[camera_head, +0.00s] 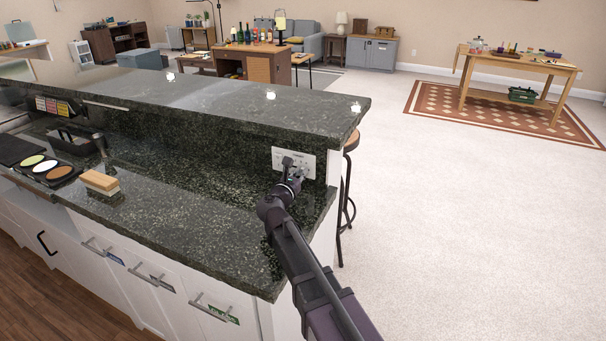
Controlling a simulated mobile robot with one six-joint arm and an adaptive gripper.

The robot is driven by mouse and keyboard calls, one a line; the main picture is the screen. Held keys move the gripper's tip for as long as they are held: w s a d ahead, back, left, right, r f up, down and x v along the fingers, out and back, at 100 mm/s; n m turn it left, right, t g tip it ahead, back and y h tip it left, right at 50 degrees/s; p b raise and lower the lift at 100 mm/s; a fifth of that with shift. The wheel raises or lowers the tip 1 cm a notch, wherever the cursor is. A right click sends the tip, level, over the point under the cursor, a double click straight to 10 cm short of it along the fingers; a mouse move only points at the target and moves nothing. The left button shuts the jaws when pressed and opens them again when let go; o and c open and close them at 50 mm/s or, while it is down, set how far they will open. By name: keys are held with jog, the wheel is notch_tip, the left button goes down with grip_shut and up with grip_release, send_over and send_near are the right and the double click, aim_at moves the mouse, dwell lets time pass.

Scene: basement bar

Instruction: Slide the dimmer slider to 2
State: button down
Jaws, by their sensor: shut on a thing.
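A white wall plate (308,157), which appears to be the dimmer panel, is set in the dark green stone backsplash near the right end of the bar. My gripper (289,165) is at the front of this plate and covers its middle and lower part. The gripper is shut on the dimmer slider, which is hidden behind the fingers. The scale marks are too small to read, so I cannot tell the slider's setting.
The lower counter (190,215) is bare in front of the plate. A wooden block brush (100,182), several round dishes (46,166) and a dark caddy (72,140) stand at left. The raised bar top (225,88) overhangs the plate. A stool (349,200) stands at right.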

jog(key=a, duration=0.1)
jog(key=w+a, duration=0.1)
jog(key=shift+a, duration=0.35)
jog(key=c, duration=0.7)
grip_release()
jog(key=shift+s, duration=0.15)
jog(key=v, duration=1.1)
jog(key=shift+s+a, duration=0.15)
jog(key=shift+s, duration=0.2)
jog(key=shift+r, duration=0.1)
